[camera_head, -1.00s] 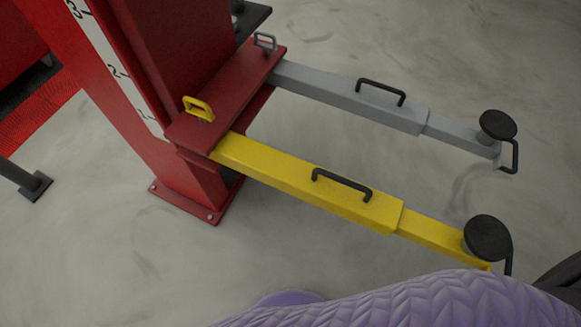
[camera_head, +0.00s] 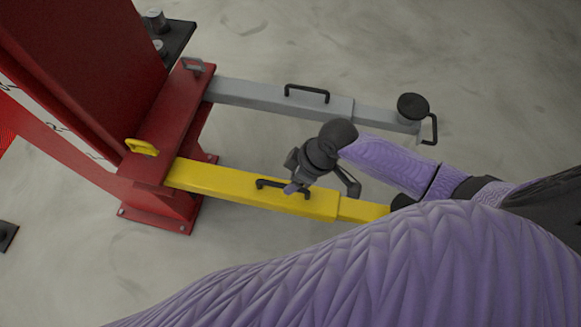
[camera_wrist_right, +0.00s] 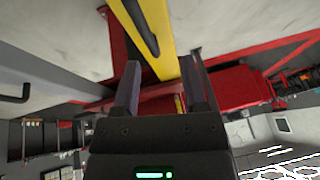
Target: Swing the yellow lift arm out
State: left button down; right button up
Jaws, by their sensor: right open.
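The yellow lift arm (camera_head: 225,186) extends right from the red post's bracket, roughly alongside the grey arm. It carries a black handle (camera_head: 270,183) on top, and a black pad near its far end is partly hidden by my arm. A yellow loop (camera_head: 142,147) stands on the bracket by its root. My right gripper (camera_head: 318,186) is over the yellow arm at the handle's right part, covering some of it. In the right wrist view my right gripper (camera_wrist_right: 160,72) is open, with the yellow arm (camera_wrist_right: 165,38) and its handle (camera_wrist_right: 145,32) beyond the fingertips. Contact cannot be told. My left gripper is out of view.
The grey lift arm (camera_head: 250,93), with its own handle and round black pad (camera_head: 413,106), lies behind the yellow one. The red post (camera_head: 85,65) and bracket (camera_head: 165,115) stand at left. The floor in front of the yellow arm is clear.

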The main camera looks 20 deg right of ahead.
aim_at(281, 184)
notch_tip(281, 184, up, 3)
jog(key=w+d+n, duration=0.1)
jog(key=w+d, duration=0.1)
jog(key=d, duration=0.1)
jog(key=shift+g, duration=0.3)
jog(key=b+x, duration=0.1)
jog(key=x, duration=0.2)
jog(key=b+x, duration=0.1)
jog(key=x, duration=0.2)
jog(key=b+x, duration=0.1)
jog(key=x, duration=0.2)
jog(key=shift+a+f+b, duration=0.1)
jog(key=shift+a+b, duration=0.3)
jog(key=shift+a, duration=0.15)
jog(key=shift+c, duration=0.2)
grip_shut()
